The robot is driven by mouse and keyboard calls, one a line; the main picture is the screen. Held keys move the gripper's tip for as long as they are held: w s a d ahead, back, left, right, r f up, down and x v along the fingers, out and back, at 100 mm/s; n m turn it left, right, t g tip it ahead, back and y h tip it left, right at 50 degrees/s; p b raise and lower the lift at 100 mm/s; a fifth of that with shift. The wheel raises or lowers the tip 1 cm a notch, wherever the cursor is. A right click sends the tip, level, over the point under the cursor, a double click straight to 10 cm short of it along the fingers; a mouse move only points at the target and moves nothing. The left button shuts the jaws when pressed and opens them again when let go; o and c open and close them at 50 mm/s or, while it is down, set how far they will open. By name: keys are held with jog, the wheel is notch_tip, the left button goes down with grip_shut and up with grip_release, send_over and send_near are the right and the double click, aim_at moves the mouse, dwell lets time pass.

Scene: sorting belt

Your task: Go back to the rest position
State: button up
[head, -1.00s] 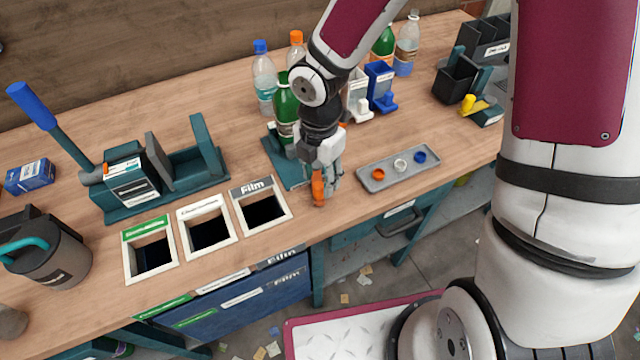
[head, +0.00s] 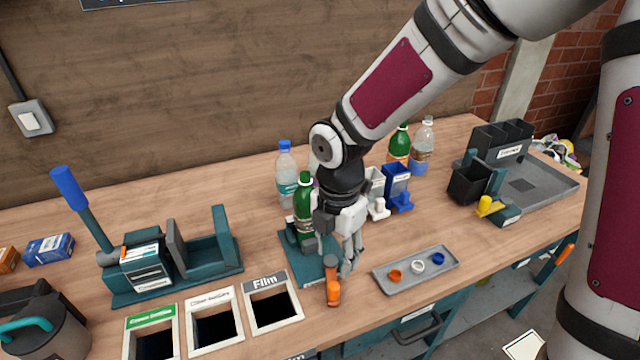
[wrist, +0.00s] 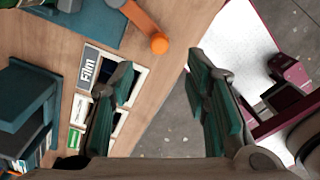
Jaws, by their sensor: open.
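My gripper (head: 347,268) is open and empty, above the table's front part in the head view. In the wrist view its two teal-padded fingers (wrist: 165,85) stand wide apart with nothing between them. An orange-ended tool (head: 333,288) with a dark part lies on the table just below and left of the fingers. It also shows in the wrist view (wrist: 158,42), beyond the fingertips. A green bottle (head: 303,215) stands on a teal base plate (head: 291,240) behind and left of my gripper, partly hidden by it.
A grey tray (head: 440,279) with three coloured caps lies to the right. The Film opening (head: 272,281) and two more openings are at the front left. A teal press with a blue handle (head: 69,187) stands at the left. Several bottles and blue (head: 397,185) and white dispensers stand behind.

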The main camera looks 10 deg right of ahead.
jog(key=s+d+r+m+t, duration=0.2)
jog(key=s+d+r+m, duration=0.3)
jog(key=m, duration=0.8)
jog(key=s+d+r+m+t, duration=0.3)
jog(key=s+d+r+m, duration=0.3)
jog(key=s+r+m, duration=0.5)
jog(key=shift+d+r+m, duration=0.3)
jog(key=shift+r+m, duration=0.9)
jog(key=shift+r, duration=0.2)
